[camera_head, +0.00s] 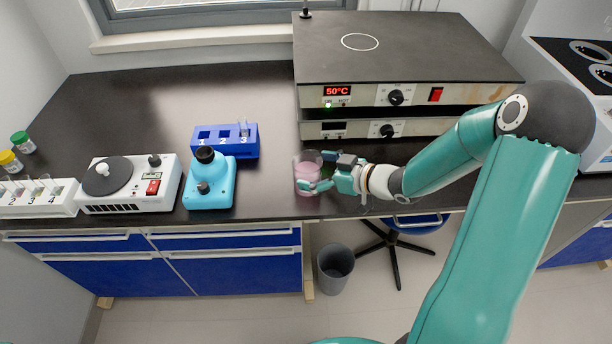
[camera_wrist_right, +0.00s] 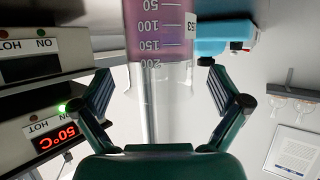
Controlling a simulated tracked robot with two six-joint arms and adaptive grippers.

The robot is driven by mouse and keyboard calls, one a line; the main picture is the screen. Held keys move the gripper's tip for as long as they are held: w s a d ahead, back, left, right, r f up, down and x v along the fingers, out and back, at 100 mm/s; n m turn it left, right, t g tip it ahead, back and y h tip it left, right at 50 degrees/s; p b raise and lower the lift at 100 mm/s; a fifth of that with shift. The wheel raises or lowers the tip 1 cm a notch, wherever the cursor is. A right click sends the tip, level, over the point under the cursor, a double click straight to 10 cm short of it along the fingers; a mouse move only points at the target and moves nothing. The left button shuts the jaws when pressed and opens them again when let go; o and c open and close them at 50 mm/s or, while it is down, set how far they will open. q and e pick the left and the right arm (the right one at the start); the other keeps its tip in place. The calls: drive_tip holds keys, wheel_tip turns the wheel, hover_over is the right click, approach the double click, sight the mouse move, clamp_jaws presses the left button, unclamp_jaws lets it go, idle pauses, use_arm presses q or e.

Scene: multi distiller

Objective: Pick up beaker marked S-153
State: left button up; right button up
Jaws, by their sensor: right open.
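The beaker (camera_head: 307,177) is clear glass with pink liquid and stands near the front edge of the dark bench. In the right wrist view the beaker (camera_wrist_right: 160,50) shows volume marks and a label, partly visible, ending in "53". My right gripper (camera_head: 320,171) is at the beaker's right side, with its fingers around it. In the right wrist view my right gripper (camera_wrist_right: 160,92) is open, one finger on each side of the beaker, with gaps visible. My left gripper is not in view.
Stacked hot plates (camera_head: 405,62), the upper showing 50°C, stand behind the gripper. A blue rack (camera_head: 240,146), a light-blue device (camera_head: 209,182) and a white stirrer (camera_head: 130,186) stand to the left. A grey bin (camera_head: 335,262) and a stool (camera_head: 413,222) are below the bench edge.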

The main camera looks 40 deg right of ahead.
drive_tip(key=x, duration=0.2)
drive_tip(key=shift+w+a+f, duration=0.1)
drive_tip(key=shift+w, duration=0.2)
drive_tip(key=c, duration=1.5)
